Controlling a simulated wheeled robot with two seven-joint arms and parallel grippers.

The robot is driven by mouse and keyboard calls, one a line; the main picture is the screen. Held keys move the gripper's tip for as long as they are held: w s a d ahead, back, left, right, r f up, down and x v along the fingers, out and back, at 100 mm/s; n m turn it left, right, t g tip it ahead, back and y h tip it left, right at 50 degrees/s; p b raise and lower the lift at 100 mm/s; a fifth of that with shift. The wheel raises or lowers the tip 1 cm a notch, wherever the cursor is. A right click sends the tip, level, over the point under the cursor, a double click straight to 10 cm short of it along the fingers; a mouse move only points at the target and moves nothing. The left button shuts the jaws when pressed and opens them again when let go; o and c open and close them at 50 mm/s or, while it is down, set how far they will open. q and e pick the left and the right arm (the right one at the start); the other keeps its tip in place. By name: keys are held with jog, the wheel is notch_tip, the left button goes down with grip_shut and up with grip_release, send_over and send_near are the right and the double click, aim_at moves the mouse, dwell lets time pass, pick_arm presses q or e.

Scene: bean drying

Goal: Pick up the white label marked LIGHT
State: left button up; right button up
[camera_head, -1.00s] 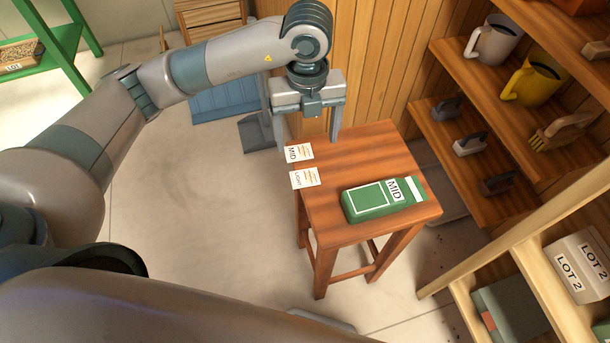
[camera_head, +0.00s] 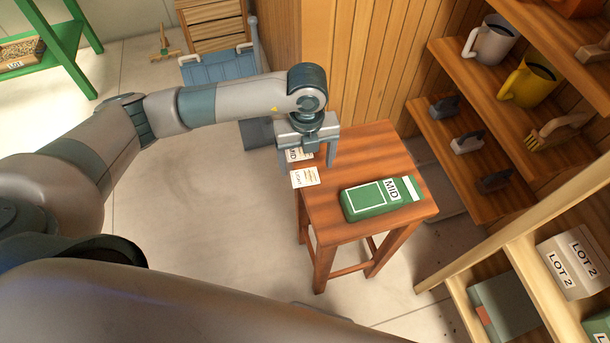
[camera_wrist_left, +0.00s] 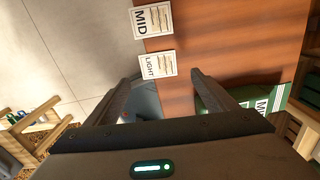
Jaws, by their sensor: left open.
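The white label marked LIGHT (camera_head: 305,177) lies flat at the left edge of the wooden stool, jutting slightly over it. It also shows in the left wrist view (camera_wrist_left: 157,66), just beyond the fingertips. The white label marked MID (camera_head: 296,155) lies behind it at the same edge, partly covered by my gripper in the head view; the left wrist view shows it whole (camera_wrist_left: 153,21). My left gripper (camera_head: 308,167) is open and empty, pointing down above the stool's left side. Its fingers (camera_wrist_left: 166,80) are apart from the LIGHT label. My right gripper is out of view.
A green packet marked MID (camera_head: 365,202) lies on the wooden stool (camera_head: 340,232), right of the labels. Shelves with mugs (camera_head: 492,40), brushes and LOT 2 boxes (camera_head: 572,268) stand at the right. A wooden wall rises behind the stool.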

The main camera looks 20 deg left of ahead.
aim_at(305, 177)
pick_arm(q)
jog(key=shift+a+f+p, duration=0.1)
jog(key=shift+f+p, duration=0.15)
jog(key=shift+p, duration=0.05)
jog(key=f+p, duration=0.1)
jog(key=f, duration=0.1)
jog(key=f+p, duration=0.1)
jog(key=f, duration=0.1)
jog(key=shift+w+a, duration=0.2)
jog(key=shift+f, duration=0.3)
jog(key=shift+f, duration=0.15)
jog(key=c, duration=1.1)
